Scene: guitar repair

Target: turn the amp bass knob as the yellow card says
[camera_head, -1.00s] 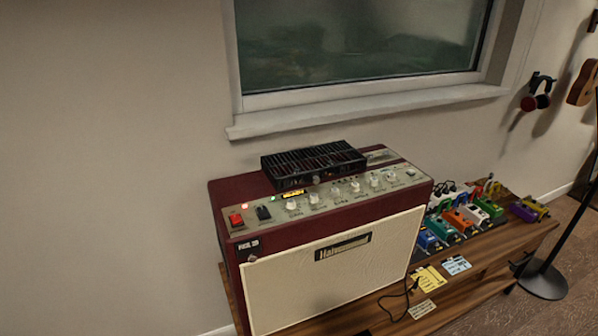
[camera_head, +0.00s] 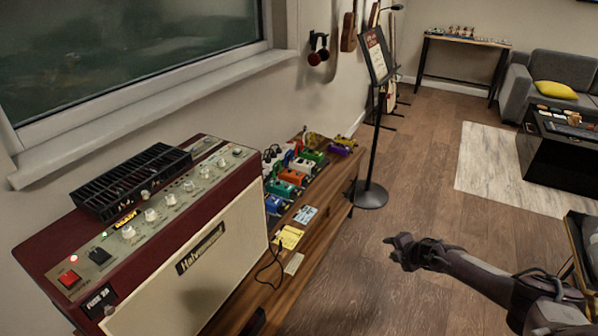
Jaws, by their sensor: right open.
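The amp (camera_head: 215,251) is a dark red box with a cream front, at the left in the head view. Its top panel carries a row of white knobs (camera_head: 171,199); their labels are too small to read, so I cannot tell which is bass. A yellow card (camera_head: 288,237) lies on the wooden bench right of the amp; its text is not legible. My right gripper (camera_head: 392,246) is open and empty, over the floor right of the bench and well apart from the amp. My left gripper does not show.
A black vented unit (camera_head: 132,181) sits on the amp. Several coloured pedals (camera_head: 293,176) stand on the bench (camera_head: 322,222) with a blue-white card (camera_head: 306,214) and a black cable. A music stand (camera_head: 376,130) rises behind. The wooden floor (camera_head: 420,180) around my right gripper is clear.

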